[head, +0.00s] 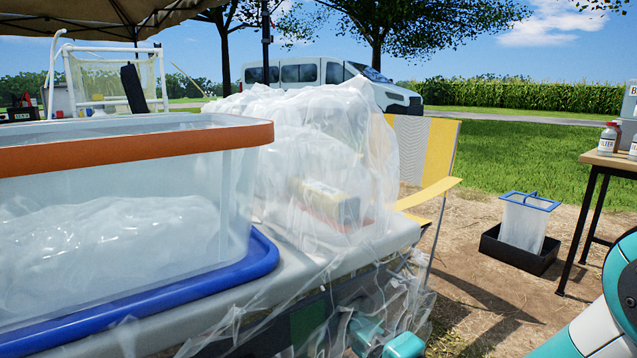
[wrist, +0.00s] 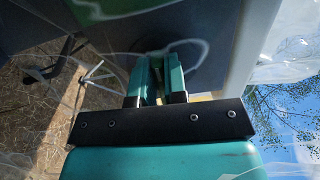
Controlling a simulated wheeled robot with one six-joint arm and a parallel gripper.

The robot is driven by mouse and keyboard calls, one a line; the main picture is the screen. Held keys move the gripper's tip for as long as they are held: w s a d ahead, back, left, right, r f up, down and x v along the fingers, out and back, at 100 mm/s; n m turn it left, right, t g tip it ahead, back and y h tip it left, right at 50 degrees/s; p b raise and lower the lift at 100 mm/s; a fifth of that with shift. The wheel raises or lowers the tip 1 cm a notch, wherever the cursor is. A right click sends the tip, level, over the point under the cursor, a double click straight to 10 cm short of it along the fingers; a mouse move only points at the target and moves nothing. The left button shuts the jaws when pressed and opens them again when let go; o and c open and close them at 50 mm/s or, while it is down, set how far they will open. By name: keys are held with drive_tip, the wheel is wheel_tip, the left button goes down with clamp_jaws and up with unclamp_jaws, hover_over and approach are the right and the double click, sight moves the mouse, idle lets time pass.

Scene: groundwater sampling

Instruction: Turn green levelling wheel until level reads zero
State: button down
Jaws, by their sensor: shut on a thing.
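My gripper (wrist: 158,66) points toward a dark panel (wrist: 108,45) in the wrist view. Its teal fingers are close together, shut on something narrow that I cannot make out. A dark rounded shape with a pale curved edge lies just beyond the fingertips. In the head view my gripper (head: 367,330) is low beside the bench, seen through clear plastic sheeting (head: 330,130). I cannot clearly pick out the green levelling wheel; a green patch (head: 308,322) shows on the dark panel under the bench edge. No level reading is visible.
A clear tub (head: 120,215) with an orange rim stands in a blue tray (head: 262,258) on the bench. Loose sheeting hangs over the bench's right end, around my gripper. A yellow chair (head: 440,150) stands behind, and a black tray (head: 518,250) lies on the ground.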

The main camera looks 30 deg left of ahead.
drive_tip(key=m+p, duration=0.1)
drive_tip(key=r+m+p, duration=0.1)
drive_tip(key=p, duration=0.1)
drive_tip(key=shift+w+m, duration=0.1)
drive_tip(key=shift+m, duration=0.2)
drive_tip(key=shift+m+p, duration=0.8)
drive_tip(key=shift+m, duration=0.2)
drive_tip(key=shift+f+m, duration=0.1)
drive_tip(key=shift+m, duration=0.3)
drive_tip(key=c, duration=1.1)
unclamp_jaws()
